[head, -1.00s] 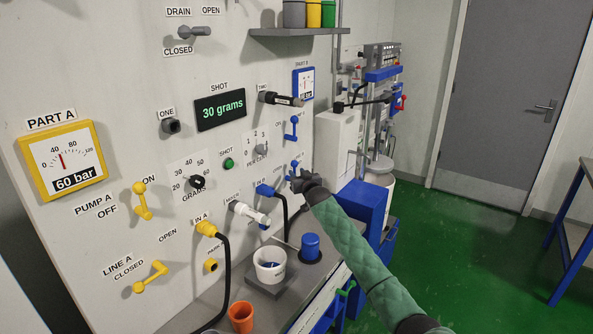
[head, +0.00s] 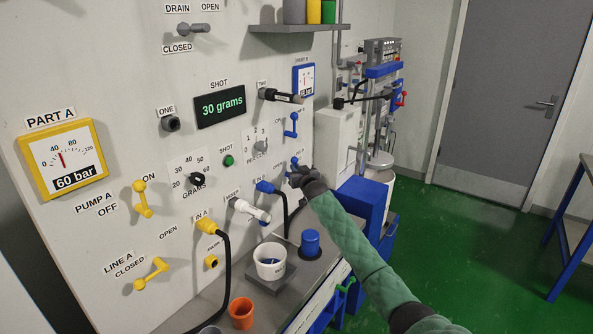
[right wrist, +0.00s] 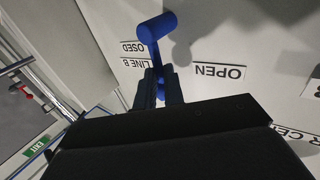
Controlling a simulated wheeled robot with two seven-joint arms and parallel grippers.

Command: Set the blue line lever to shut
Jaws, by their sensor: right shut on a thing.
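The blue line B lever (head: 294,161) is on the white panel, right of the blue hose plug. In the head view only its upper part shows above my right gripper (head: 294,179), which covers the rest. In the right wrist view the blue lever (right wrist: 151,42) has a thick rounded end and a thin arm running down between my fingers. My right gripper (right wrist: 160,88) is shut on the lever's other end. The OPEN label (right wrist: 219,72) and the partly hidden LINE B label (right wrist: 138,68) are beside it. My left gripper is not in view.
Another blue lever (head: 291,125) is above on the panel. Below are a white cup (head: 270,269), a blue capped cylinder (head: 310,243) and an orange cup (head: 241,313). A black hose (head: 285,215) hangs close by. Green floor (head: 440,245) is open to the right.

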